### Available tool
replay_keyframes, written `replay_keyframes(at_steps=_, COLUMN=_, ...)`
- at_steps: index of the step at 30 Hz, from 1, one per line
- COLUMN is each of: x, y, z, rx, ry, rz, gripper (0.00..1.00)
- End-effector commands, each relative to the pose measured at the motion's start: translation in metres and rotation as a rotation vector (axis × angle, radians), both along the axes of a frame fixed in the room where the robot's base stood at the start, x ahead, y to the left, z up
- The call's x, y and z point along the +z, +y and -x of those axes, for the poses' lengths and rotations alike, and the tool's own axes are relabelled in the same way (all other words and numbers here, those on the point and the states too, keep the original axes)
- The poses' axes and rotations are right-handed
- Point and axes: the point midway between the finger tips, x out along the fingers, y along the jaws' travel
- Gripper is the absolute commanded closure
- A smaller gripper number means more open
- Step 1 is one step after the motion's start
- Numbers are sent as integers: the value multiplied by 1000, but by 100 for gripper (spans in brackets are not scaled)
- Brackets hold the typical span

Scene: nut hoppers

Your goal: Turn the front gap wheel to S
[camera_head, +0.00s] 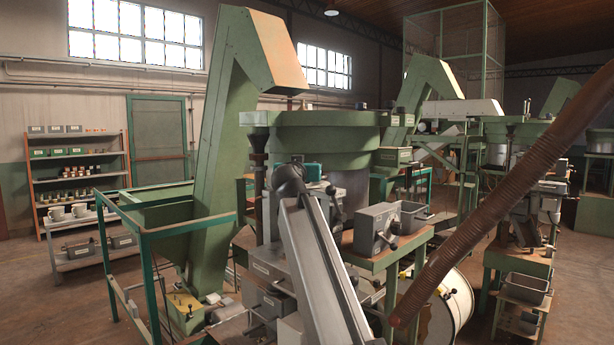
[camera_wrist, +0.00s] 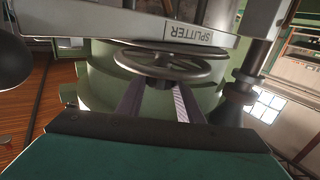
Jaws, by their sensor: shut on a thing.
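A grey spoked handwheel (camera_wrist: 165,64) is in the middle of the wrist view, just below a grey panel with a SPLITTER label (camera_wrist: 188,33). I cannot tell from the label whether this is the front gap wheel, and no S mark is readable. My gripper (camera_wrist: 158,85) reaches the near rim of the wheel with its two dark fingers and is shut on it. The exact contact is partly hidden. In the head view my grey arm rises to the front of a green round hopper (camera_head: 322,140). The fingers and the wheel cannot be made out there.
A dark post (camera_wrist: 245,85) stands close to the right of the wheel in the wrist view. In the head view a grey box with levers (camera_head: 374,228) sits on a bench to the right. A brown ribbed hose (camera_head: 505,185) crosses the right foreground. Green railings (camera_head: 150,235) stand left.

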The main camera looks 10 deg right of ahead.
Motion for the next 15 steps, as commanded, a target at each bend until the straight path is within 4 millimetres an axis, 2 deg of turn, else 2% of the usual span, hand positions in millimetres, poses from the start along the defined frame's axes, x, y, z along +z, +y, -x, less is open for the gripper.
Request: replay_keyframes(at_steps=15, x=-2, y=4, z=-3, rx=-133, ry=-3, rz=1, gripper=89)
